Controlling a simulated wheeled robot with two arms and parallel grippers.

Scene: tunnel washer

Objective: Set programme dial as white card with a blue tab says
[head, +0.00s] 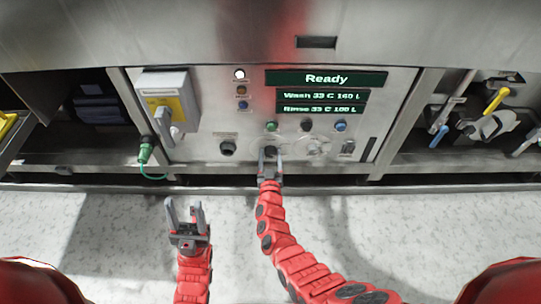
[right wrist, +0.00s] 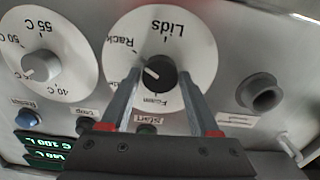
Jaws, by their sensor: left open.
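The programme dial is a white disc lettered Lids, Rack and Foam, with a black knob (right wrist: 161,76) in the right wrist view. It appears upside down there, and its white pointer mark faces left, towards the side between Rack and Foam. My right gripper (head: 270,152) is at this dial on the panel. Its fingers stand on both sides of the knob, apparently open with small gaps. My left gripper (head: 184,207) is open and empty above the floor, in front of the panel. I see no white card with a blue tab in either view.
A temperature dial with a grey knob (right wrist: 42,67) is beside the programme dial. The display (head: 326,78) reads Ready. Valves and hoses (head: 488,125) fill the right bay.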

